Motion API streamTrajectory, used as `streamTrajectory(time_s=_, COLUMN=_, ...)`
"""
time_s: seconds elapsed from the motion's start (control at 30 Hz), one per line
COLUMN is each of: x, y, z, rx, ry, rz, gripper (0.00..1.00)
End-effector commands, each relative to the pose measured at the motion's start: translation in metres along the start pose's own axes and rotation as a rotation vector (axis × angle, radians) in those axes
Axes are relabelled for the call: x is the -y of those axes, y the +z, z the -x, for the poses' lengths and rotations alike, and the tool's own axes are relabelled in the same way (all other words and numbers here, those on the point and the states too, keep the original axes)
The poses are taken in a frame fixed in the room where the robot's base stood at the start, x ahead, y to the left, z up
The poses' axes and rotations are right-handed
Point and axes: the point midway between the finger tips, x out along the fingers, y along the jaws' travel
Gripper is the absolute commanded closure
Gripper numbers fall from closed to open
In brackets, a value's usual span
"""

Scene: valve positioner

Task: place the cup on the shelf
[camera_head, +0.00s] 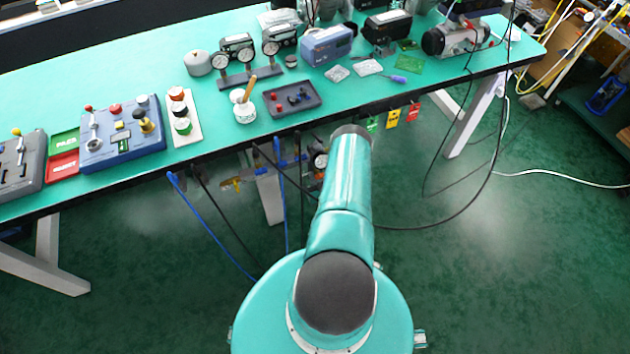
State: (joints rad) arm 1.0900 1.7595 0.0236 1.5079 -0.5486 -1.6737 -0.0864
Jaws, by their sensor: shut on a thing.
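My teal arm reaches up the middle of the view toward the front edge of the bench. My gripper is not visible; the forearm ends in a dark joint, and whatever lies beyond it is hidden. A small white cup-like pot (244,113) stands on the bench near the front edge, with a wooden-handled tool upright in it. I cannot tell whether it is the task's cup. No shelf can be clearly made out.
The green-topped bench (130,60) carries control boxes (122,136), a dark tray (292,98), gauges (237,48) and a blue-grey device (327,45). Loose cables, including a black one (480,190), hang in front. The floor (520,260) at right is mostly open.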

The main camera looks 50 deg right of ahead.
Motion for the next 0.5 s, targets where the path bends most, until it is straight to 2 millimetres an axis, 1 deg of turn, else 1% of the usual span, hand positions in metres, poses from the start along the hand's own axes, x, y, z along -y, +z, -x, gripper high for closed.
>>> streamTrajectory(time_s=0.03, x=0.0, y=0.014, z=0.005, rx=0.008, ry=0.003, rz=-0.003, gripper=0.69)
streamTrajectory(time_s=0.13, x=0.0, y=0.027, z=0.005, rx=0.008, ry=0.002, rz=-0.002, gripper=0.69)
streamTrajectory(time_s=0.23, x=0.0, y=0.032, z=0.005, rx=0.007, ry=0.001, rz=-0.001, gripper=0.69)
streamTrajectory(time_s=0.5, x=0.0, y=0.033, z=0.005, rx=0.007, ry=0.001, rz=-0.001, gripper=0.69)
